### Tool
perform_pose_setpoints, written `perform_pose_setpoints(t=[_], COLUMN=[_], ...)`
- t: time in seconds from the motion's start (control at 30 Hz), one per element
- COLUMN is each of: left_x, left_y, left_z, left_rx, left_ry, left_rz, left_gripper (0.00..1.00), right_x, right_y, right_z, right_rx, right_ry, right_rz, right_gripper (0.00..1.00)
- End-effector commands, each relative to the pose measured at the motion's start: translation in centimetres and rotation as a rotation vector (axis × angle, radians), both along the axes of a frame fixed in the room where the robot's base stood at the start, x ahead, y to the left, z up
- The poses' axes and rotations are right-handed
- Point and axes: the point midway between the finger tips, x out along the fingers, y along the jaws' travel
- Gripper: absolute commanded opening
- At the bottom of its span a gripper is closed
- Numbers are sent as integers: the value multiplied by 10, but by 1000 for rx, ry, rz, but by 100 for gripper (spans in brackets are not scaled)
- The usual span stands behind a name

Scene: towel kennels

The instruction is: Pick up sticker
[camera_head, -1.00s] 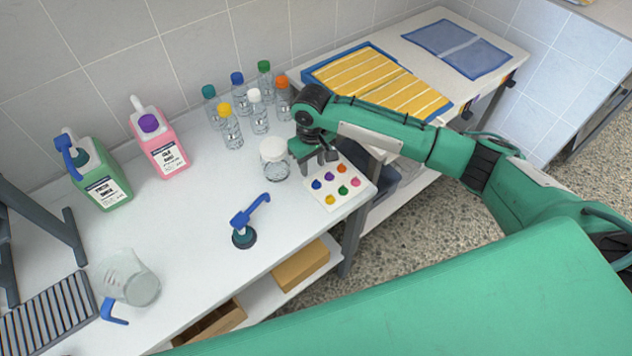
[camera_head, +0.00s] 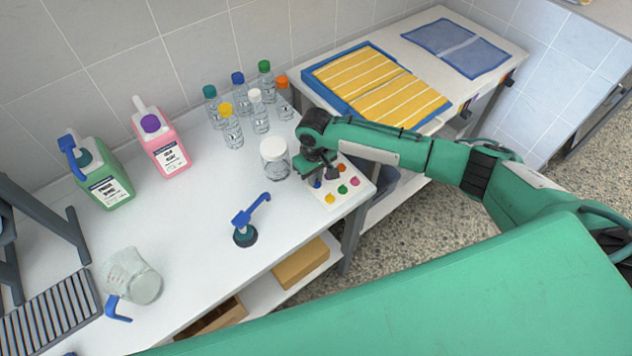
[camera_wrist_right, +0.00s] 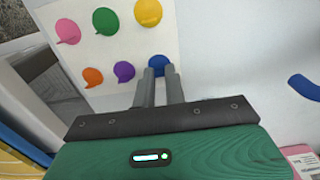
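A white sheet (camera_head: 332,198) with several coloured round stickers lies at the right front corner of the white table. In the right wrist view, pink, green and yellow stickers form one row, and orange, purple and blue the other. My right gripper (camera_head: 323,176) points down over the sheet. In the right wrist view, its two fingers (camera_wrist_right: 158,70) are a narrow gap apart, with the tips at the blue sticker (camera_wrist_right: 158,61). The fingers partly cover that sticker, and I cannot tell whether they touch it. My left gripper is out of view.
A white-lidded jar (camera_head: 275,160) stands just left of my right gripper. Several capped bottles (camera_head: 233,132) stand behind it. A blue-handled pump top (camera_head: 246,234) is on the front of the table. A side table with striped yellow towel (camera_head: 375,88) lies behind my arm.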

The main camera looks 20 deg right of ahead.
Motion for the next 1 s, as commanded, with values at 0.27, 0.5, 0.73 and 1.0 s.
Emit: perform_pose_setpoints(t=[0.27, 0.5, 0.73, 1.0], left_x=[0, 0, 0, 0], left_y=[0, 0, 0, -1], left_z=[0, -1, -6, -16], left_rx=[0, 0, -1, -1], left_ry=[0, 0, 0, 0], left_rz=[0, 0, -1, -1], left_gripper=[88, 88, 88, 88], right_x=[0, 1, 1, 1], right_y=[0, 0, 0, 0], right_z=[0, 9, 46, 125], right_rx=[0, 1, 1, 2], right_ry=[0, -1, -4, -6], right_rz=[0, 0, 1, 0], right_gripper=[3, 3, 3, 3])
